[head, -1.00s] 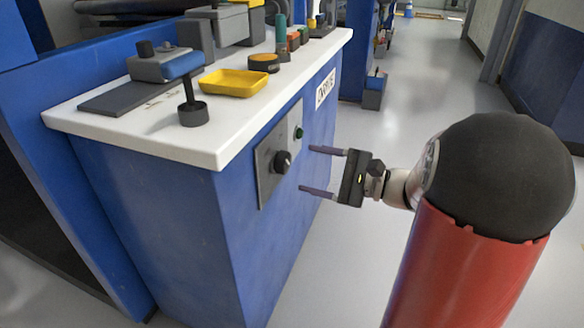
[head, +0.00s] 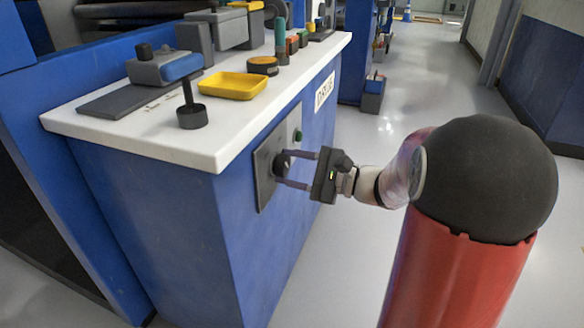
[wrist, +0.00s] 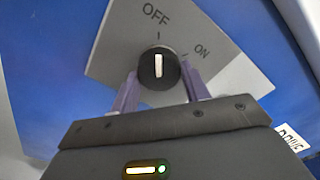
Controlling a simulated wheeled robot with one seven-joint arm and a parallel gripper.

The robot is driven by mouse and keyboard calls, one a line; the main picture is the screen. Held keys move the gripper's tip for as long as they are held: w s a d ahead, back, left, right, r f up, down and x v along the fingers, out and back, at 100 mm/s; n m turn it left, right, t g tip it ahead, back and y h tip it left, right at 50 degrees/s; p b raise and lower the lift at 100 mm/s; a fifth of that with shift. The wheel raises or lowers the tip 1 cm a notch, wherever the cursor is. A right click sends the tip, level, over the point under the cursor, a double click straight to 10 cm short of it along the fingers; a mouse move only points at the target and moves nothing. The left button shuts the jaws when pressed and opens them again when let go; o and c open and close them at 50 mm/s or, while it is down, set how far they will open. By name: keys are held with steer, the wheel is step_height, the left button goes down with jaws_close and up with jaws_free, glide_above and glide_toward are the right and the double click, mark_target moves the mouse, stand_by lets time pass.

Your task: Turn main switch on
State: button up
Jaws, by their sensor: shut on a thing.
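The main switch is a round black knob (wrist: 158,68) with a white pointer line, on a grey plate (wrist: 122,45) marked OFF and ON. In the wrist view the pointer line points roughly at OFF. In the head view the knob (head: 281,163) sits on the plate (head: 262,180) on the blue cabinet's side. My gripper (head: 284,168) is at the plate with its two fingers around the knob, shut on it. In the wrist view the fingers (wrist: 159,88) stand on either side of the knob.
A white DRIVE label (head: 324,91) is farther along the cabinet. The white countertop (head: 150,128) overhangs the plate and holds a yellow tray (head: 232,86). The floor to the right is clear.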

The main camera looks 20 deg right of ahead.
steer(key=shift+r+p, duration=0.1)
steer(key=shift+p, duration=0.25)
steer(key=shift+c, duration=0.4)
steer(key=shift+r+m+p, duration=0.1)
steer(key=shift+m+p, duration=1)
steer(key=shift+p, duration=0.05)
steer(key=m+p, duration=0.4)
steer(key=p, duration=0.1)
steer(key=shift+s+a+p, duration=0.1)
steer(key=shift+s+p, duration=0.05)
steer(key=shift+p, duration=0.15)
steer(key=m+p, duration=0.4)
steer(key=p, duration=0.1)
steer(key=shift+s+m, duration=0.1)
steer(key=shift+m, duration=0.3)
steer(key=shift+f+m+p, duration=0.25)
steer(key=shift+m+p, duration=0.75)
steer(key=shift+m, duration=0.4)
steer(key=shift+a, duration=0.1)
steer(key=o, duration=1)
